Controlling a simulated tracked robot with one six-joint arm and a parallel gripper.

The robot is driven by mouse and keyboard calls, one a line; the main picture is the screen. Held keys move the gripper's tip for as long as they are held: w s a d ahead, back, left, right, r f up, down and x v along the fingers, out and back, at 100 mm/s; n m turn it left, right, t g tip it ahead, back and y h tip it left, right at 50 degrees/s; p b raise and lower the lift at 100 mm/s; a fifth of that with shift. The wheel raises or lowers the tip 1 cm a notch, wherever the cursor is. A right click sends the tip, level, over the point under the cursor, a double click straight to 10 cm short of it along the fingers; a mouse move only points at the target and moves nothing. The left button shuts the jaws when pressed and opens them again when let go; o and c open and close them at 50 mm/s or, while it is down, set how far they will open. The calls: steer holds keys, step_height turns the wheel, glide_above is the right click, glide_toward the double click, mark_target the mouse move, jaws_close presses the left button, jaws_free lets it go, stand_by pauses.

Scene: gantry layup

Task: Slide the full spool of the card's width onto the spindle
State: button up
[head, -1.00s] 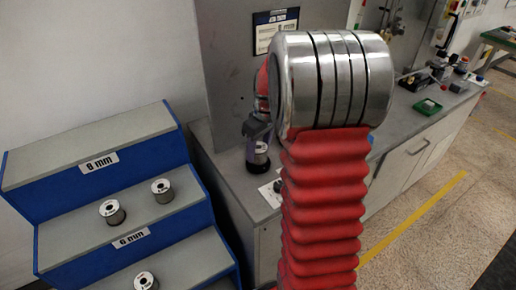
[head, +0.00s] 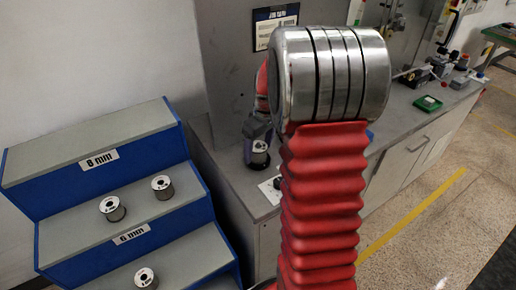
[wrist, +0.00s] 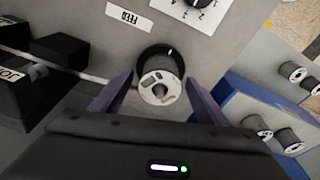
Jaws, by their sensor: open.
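A spool (wrist: 157,95) with a white top face stands on the grey bench below the FEED label, between the two fingers of my gripper (wrist: 158,98). The fingers are open and apart from it on both sides. A grey stub shows in its centre hole, perhaps the spindle tip; I cannot tell how far down the spool sits. In the head view the spool (head: 258,157) stands upright on the bench, just under my gripper (head: 256,130). A posted card (head: 276,27) hangs on the grey panel; its writing is too small to read.
A blue stepped rack (head: 100,170) on the left has 8 mm and 6 mm labels. Spools (head: 162,187) stand on its steps. A numbered dial (wrist: 190,5) lies beyond the FEED label. A black block (wrist: 62,50) is on the left. A green tray (head: 428,103) is on the bench.

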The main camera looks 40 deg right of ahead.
mark_target(263, 149)
step_height(263, 149, up, 14)
steer(key=s, duration=0.2)
steer(key=shift+d+f, duration=0.2)
stand_by(0.5)
stand_by(0.9)
